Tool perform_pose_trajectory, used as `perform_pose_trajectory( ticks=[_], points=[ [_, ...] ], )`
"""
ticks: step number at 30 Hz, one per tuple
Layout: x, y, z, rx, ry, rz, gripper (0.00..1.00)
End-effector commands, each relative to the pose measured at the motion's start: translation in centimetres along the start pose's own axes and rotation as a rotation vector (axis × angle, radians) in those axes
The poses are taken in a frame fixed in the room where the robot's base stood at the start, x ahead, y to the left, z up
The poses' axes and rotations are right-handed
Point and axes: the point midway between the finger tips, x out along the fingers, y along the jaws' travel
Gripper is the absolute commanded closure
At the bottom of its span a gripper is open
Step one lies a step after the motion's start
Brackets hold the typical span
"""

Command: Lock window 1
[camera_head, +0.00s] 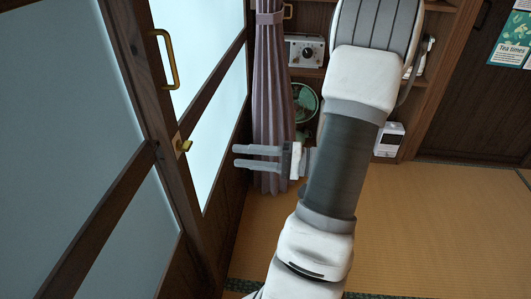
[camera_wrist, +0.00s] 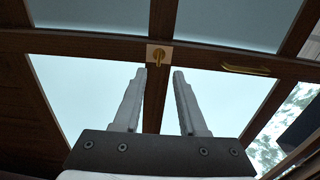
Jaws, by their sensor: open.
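The window (camera_head: 95,115) stands at the left in the head view, with a dark wood frame and frosted panes. A small brass lock (camera_head: 184,146) on a pale plate sits on the middle stile. In the wrist view the lock (camera_wrist: 158,56) is ahead of my gripper, just beyond the fingertips and between their lines. My gripper (camera_head: 238,156) is open and empty, its two fingers pointing left toward the lock, with a gap between them and it. In the wrist view the fingers of my gripper (camera_wrist: 159,72) are spread apart.
A brass handle (camera_head: 168,60) is on the stile above the lock. A mauve curtain (camera_head: 272,80) hangs behind my gripper. A shelf (camera_head: 310,73) holds a radio (camera_head: 306,51) and a green fan (camera_head: 305,101). The tatami floor (camera_head: 430,220) at right is clear.

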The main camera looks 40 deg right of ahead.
Motion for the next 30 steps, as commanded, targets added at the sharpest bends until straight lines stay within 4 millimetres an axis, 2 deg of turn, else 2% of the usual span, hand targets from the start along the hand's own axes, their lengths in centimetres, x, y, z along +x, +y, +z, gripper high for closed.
perform_pose_trajectory(
  ticks=[3, 9, 26, 30],
  points=[
    [-2.3, -0.1, -0.1, 0.002, 0.003, 0.000, 0.59],
    [-4.2, 0.0, 0.0, 0.001, 0.000, 0.000, 0.59],
    [-4.4, 0.0, 0.0, 0.001, 0.000, 0.000, 0.59],
    [-4.0, -0.1, 0.3, -0.002, -0.018, 0.009, 0.59]
  ],
)
